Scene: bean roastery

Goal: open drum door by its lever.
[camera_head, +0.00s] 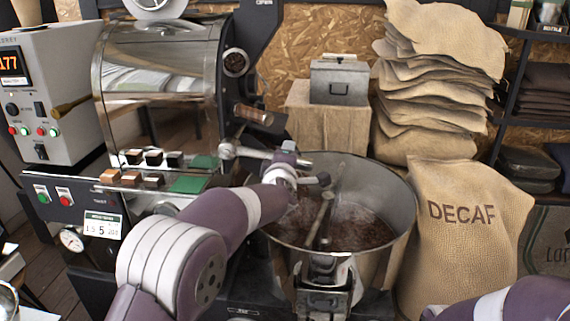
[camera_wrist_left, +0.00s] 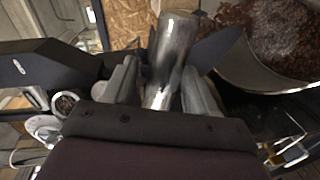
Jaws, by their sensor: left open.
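The lever (camera_head: 252,153) is a chrome bar on the front of the roaster drum (camera_head: 160,75), pointing right over the cooling tray. My left gripper (camera_head: 291,168) is at the lever's right end in the head view, and my arm partly covers this area. In the left wrist view a shiny metal cylinder (camera_wrist_left: 174,45), which looks like the lever, lies between the two fingers of my left gripper (camera_wrist_left: 163,82). The jaws are open around it, and contact cannot be made out. The drum door cannot be clearly told apart. My right forearm shows at the bottom right, its gripper out of frame.
A round steel cooling tray (camera_head: 402,205) with brown beans and a stirring arm (camera_head: 322,218) stands below the lever. A wooden-handled sampler (camera_head: 253,115) sticks out above it. A DECAF sack (camera_head: 465,245) stands at the right, and a control box (camera_head: 62,85) at the left.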

